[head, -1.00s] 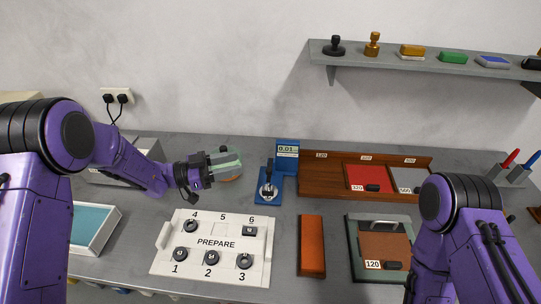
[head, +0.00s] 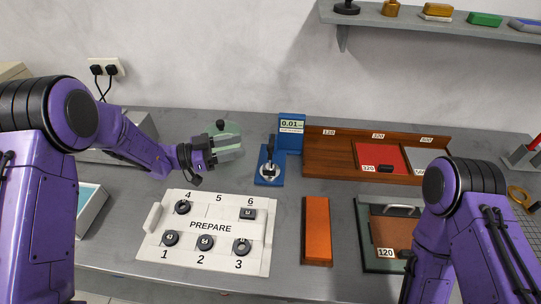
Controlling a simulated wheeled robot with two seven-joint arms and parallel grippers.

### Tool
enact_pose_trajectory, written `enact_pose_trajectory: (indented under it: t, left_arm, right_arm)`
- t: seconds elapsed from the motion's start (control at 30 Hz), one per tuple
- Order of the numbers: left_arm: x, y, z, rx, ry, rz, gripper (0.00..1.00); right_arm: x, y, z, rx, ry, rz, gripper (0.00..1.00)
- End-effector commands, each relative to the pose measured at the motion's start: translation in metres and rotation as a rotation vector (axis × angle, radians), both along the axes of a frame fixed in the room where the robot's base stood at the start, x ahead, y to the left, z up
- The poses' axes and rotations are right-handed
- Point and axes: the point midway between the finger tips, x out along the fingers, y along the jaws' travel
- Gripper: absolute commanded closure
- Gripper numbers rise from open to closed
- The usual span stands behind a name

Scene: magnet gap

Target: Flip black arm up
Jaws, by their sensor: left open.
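The small blue stand (head: 268,180) is on the grey bench, just left of the blue display block (head: 290,134) reading 0.01. A black upright part (head: 271,146) rises from the stand above a pale round piece; I cannot tell for sure whether it is the black arm. My left gripper (head: 232,147) is open and points right, left of the stand and apart from it. A greenish round thing (head: 230,128) with a dark knob shows partly behind this gripper. My right arm comes in at the right; its gripper is out of view.
A white PREPARE tray (head: 207,256) with several dark round pieces lies in front of the stand. An orange block (head: 317,230) lies right of it. A wooden rack (head: 330,155) stands behind. A green-edged case (head: 369,235) is near my right arm.

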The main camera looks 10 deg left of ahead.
Motion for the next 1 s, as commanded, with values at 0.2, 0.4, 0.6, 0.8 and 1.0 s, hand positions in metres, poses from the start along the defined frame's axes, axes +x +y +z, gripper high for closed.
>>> enact_pose_trajectory:
  t: [0.2,0.4,0.6,0.8,1.0]
  left_arm:
    - [0.001,-0.002,-0.029,0.0,-0.001,-0.001,0.54]
    - [0.012,-0.033,-0.023,0.001,0.002,-0.005,0.54]
    - [0.029,-0.074,-0.023,0.0,0.0,-0.003,0.54]
    - [0.039,-0.095,-0.026,0.001,0.0,-0.001,0.54]
    - [0.04,-0.098,-0.027,0.0,0.0,-0.001,0.54]
  right_arm:
    - [0.0,0.0,-0.028,0.0,0.0,0.0,0.57]
    - [0.0,0.0,-0.011,0.0,0.0,0.0,0.57]
    - [0.0,0.0,0.004,0.0,0.0,0.0,0.57]
    - [0.0,0.0,0.01,0.0,0.0,0.0,0.57]
    - [0.0,0.0,0.009,0.0,0.0,0.0,0.57]
